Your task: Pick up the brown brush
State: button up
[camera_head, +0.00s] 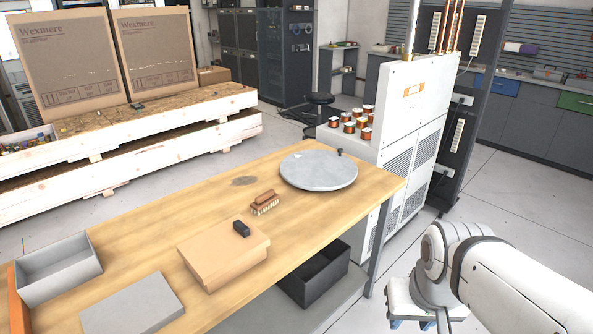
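The brown brush (265,203) lies on the wooden table, with a brown wooden back and a lighter bristle block below. It is between the round grey disc and the cardboard box, apart from both. My gripper (411,324) is at the bottom edge, right of the table and well away from the brush. Its two blue finger parts show apart with nothing seen between them; the tips are partly cut off by the frame.
On the wooden table (150,240) are a grey round disc (318,171), a cardboard box (222,258) with a small black block (241,228) on top, a grey open tray (58,272) and a grey flat lid (132,305). A white cabinet (405,100) stands beyond the table's right end.

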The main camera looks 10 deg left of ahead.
aim_at(262, 203)
jog(key=u, duration=0.2)
jog(key=i, duration=1.25)
jog(key=u, duration=0.85)
